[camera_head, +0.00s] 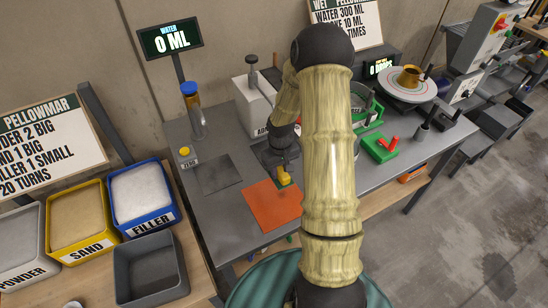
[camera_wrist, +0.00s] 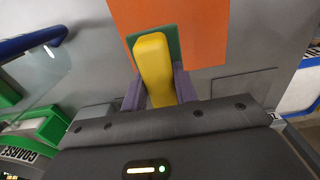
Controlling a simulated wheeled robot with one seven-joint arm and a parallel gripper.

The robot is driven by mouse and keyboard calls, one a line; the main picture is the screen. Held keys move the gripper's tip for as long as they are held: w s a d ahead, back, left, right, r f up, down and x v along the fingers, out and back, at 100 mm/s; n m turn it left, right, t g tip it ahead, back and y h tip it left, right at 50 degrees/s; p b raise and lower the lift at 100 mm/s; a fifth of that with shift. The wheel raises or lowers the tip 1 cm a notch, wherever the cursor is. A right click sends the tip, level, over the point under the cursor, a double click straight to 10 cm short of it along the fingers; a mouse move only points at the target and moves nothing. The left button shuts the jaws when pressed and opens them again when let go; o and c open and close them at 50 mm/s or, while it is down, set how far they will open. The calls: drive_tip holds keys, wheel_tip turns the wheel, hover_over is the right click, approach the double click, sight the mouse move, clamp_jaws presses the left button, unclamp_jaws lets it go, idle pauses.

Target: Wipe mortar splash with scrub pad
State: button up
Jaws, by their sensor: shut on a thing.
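The scrub pad, a yellow block with a green face (camera_wrist: 155,62), is between the two fingers of my gripper (camera_wrist: 159,88) in the wrist view. My gripper is shut on it. In the head view the yellow of the pad (camera_head: 284,177) shows below my gripper (camera_head: 281,168), over the far right part of an orange mat (camera_head: 268,208). The green face is turned toward the mat. I cannot tell whether the pad touches the mat. No mortar splash can be made out clearly, and my arm hides part of the bench.
Bins of sand (camera_head: 82,223) and filler (camera_head: 144,193) stand at left, near an empty grey bin (camera_head: 150,268).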

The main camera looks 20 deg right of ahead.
drive_tip(key=shift+w+d+r, duration=0.1)
drive_tip(key=shift+w+d, duration=0.05)
drive_tip(key=shift+w, duration=0.3)
drive_tip(key=shift+s, duration=0.1)
